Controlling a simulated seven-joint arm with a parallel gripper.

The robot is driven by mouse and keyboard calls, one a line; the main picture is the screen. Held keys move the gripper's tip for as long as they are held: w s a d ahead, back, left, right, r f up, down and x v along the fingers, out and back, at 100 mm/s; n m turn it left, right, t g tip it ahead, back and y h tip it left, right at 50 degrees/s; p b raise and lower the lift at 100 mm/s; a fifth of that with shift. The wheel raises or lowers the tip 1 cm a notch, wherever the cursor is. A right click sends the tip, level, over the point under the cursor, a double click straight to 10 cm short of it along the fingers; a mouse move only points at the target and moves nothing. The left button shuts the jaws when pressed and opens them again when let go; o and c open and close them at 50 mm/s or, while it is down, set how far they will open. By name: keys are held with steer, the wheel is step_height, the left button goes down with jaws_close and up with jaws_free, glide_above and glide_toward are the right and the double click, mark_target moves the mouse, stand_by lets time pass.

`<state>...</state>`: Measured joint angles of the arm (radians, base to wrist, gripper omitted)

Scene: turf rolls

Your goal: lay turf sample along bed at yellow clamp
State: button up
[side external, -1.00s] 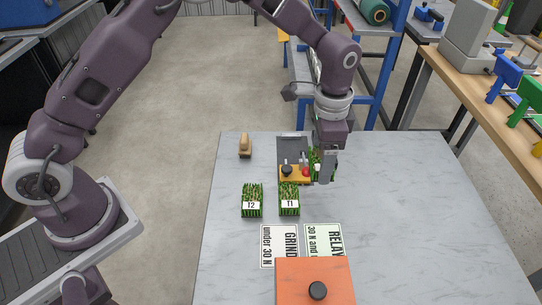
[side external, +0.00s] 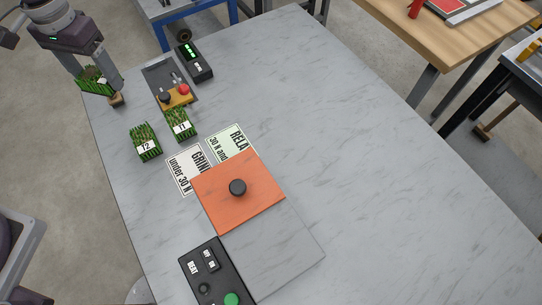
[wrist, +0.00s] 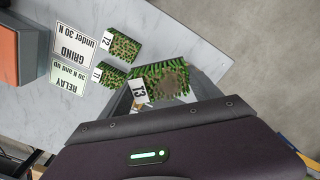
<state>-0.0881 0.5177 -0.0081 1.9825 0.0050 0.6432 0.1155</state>
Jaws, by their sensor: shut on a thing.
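My gripper (side external: 92,73) is shut on a green turf sample (side external: 97,84), held at the upper left in the side external view. In the wrist view this turf (wrist: 172,80) carries a white T3 label. The yellow clamp (side external: 182,101) with a black knob and a red knob stands at the near end of the grey bed (side external: 158,70). In the side view the held turf appears left of the bed, apart from it, its height unclear. Two other turf samples, T1 (side external: 180,120) and T2 (side external: 143,136), stand on the table near the clamp.
GRIND (side external: 183,168) and RELAY (side external: 232,143) cards and an orange plate (side external: 262,205) lie nearer. The table's right side is clear.

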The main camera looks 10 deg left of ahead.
steer(key=w+d+m, duration=0.2)
steer(key=w+d, duration=0.2)
steer(key=d, duration=0.3)
steer(key=m, duration=0.7)
glide_above(281, 155)
step_height(281, 155, down, 3)
step_height(281, 155, down, 10)
steer(key=shift+r, duration=0.15)
steer(key=o, duration=1.5)
steer(key=shift+c, duration=0.2)
